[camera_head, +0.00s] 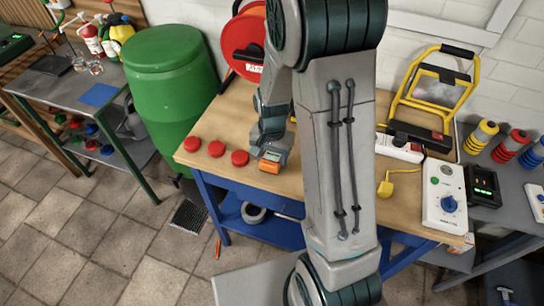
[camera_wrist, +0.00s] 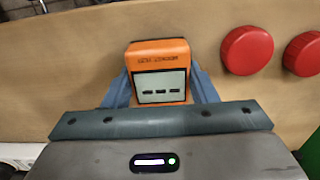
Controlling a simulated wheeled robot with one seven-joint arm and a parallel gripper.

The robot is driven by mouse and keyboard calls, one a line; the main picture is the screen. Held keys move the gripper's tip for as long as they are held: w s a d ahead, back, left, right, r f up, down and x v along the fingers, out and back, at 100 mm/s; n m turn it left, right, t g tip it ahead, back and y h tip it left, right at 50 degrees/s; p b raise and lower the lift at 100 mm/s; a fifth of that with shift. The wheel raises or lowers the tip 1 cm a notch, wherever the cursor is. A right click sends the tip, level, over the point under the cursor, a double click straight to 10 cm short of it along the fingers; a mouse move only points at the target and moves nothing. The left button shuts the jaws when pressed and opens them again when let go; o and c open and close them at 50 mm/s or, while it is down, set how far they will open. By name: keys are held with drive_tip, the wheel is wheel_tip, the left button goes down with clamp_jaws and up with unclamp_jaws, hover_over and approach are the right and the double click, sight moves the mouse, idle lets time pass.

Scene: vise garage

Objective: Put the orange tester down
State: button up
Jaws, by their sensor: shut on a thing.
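The orange tester (camera_head: 270,162) is a small box with a display, low over or on the wooden workbench (camera_head: 238,115) near its front edge. In the wrist view the tester (camera_wrist: 158,70) has an orange body and a grey screen with dashes. My gripper (camera_head: 272,150) is shut on it, with a blue-grey finger on each side in the wrist view (camera_wrist: 160,88). I cannot tell whether the tester's underside touches the bench. My arm hides the middle of the bench in the head view.
Several red round caps (camera_head: 216,149) lie just left of the tester. A red cable reel (camera_head: 243,48) stands behind. A yellow-framed work light (camera_head: 437,95), a white power strip (camera_head: 400,147) and a white box with a blue knob (camera_head: 445,195) are to the right. A green barrel (camera_head: 170,95) stands left.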

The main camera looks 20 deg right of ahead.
sight(272, 156)
drive_tip(key=shift+f, duration=0.3)
drive_tip(key=shift+f, duration=0.15)
drive_tip(key=o, duration=1.3)
drive_tip(key=shift+c, duration=0.2)
wheel_tip(272, 156, up, 11)
drive_tip(key=s+r+n+t, duration=0.3)
drive_tip(key=s+r+n, duration=0.4)
drive_tip(key=s, duration=0.7)
drive_tip(key=shift+v, duration=1.2)
